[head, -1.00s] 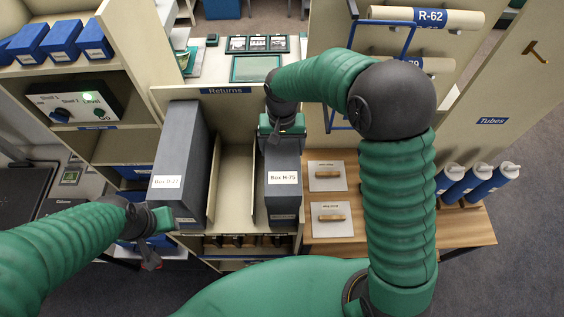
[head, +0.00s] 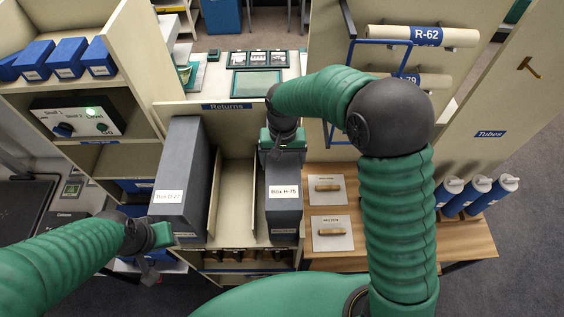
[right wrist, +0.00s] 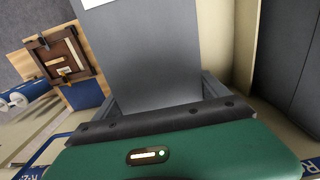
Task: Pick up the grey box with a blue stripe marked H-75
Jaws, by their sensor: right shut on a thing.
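The grey box marked Box H-75 (head: 284,209) stands upright in the right slot of the returns rack, its white label facing me. No blue stripe can be made out on it. My right gripper (head: 283,154) is shut on the box from above, toward its far end. In the right wrist view the grey box (right wrist: 145,55) lies between the two fingers of my right gripper (right wrist: 160,95). My left gripper (head: 160,236) is at the lower left, apart from the boxes; its finger gap is too small to judge.
A wooden side table (head: 430,236) with two handled plates (head: 329,187) and several blue tubes (head: 467,195) is at right. Blue boxes (head: 66,58) fill the upper left shelf.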

